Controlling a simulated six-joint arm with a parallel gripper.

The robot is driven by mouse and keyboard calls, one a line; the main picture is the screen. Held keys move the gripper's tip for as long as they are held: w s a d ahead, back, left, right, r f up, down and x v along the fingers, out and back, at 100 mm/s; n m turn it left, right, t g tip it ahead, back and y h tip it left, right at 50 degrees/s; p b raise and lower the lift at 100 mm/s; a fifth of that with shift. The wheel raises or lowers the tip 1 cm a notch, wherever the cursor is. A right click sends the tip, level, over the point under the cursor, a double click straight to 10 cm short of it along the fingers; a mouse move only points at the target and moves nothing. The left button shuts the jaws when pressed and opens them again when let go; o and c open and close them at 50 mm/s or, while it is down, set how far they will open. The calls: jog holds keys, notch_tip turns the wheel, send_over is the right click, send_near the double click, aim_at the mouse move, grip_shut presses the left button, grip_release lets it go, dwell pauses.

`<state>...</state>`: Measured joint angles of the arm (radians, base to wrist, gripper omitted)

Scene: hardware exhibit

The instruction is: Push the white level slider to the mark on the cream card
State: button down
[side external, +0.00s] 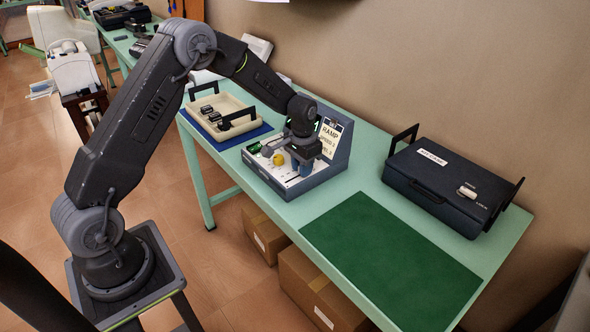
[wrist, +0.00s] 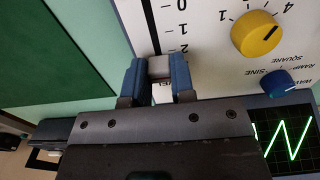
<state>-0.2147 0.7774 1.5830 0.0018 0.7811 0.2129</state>
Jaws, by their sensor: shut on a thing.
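The white level slider (wrist: 160,68) is between the two blue fingertips of my gripper (wrist: 159,78) in the wrist view, and the jaws are shut on it. Scale numbers run beside its slot, with 0, 1 and 2 readable; the slider is past the 2, and its exact mark is partly hidden by the fingers. In the side view my gripper (side external: 303,168) reaches down onto the right part of the instrument box (side external: 316,183), hiding the slider. The cream card (side external: 331,138) stands at the box's back and reads RAMP, SPEED 3 and a level line, partly covered.
A yellow knob (wrist: 257,34), a blue waveform knob (wrist: 280,83) and a screen with a green trace (wrist: 285,140) are close by. A tray (side external: 198,122) stands left, a dark case (side external: 440,187) right, and a green mat (side external: 390,262) in front.

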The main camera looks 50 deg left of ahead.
jog(key=shift+w, duration=0.8)
jog(key=c, duration=1)
grip_release()
jog(key=shift+o, duration=0.2)
jog(key=shift+r, duration=0.1)
notch_tip(320, 180, up, 14)
jog(key=shift+f, duration=0.2)
